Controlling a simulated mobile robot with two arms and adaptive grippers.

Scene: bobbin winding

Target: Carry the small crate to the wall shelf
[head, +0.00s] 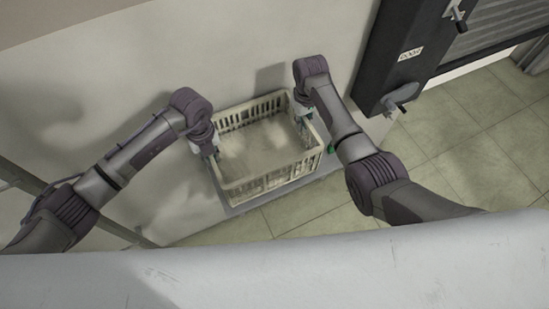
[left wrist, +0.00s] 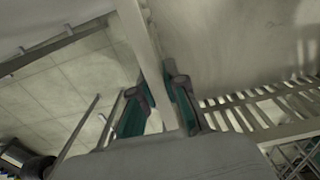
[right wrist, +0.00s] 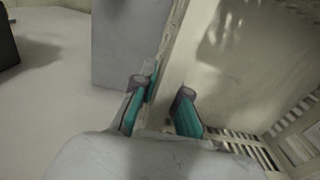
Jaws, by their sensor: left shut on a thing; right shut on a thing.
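The small crate (head: 268,181) is cream, with slatted walls, and looks empty inside. It is over the grey wall shelf (head: 238,209), whose edge shows along the crate's near and right sides. I cannot tell whether its base touches the shelf. My left gripper (head: 211,150) is shut on the crate's left wall, which also passes between the fingers (left wrist: 160,100) in the left wrist view. My right gripper (head: 311,118) is shut on the right wall; the right wrist view shows this wall between the fingers (right wrist: 161,105). The crate's underside is hidden.
A pale wall (head: 255,45) stands behind the crate. A dark door frame (head: 375,65) with a handle (head: 402,97) is to the right. Tiled floor (head: 480,165) is open at the right. A thin rail (head: 60,195) runs at the left.

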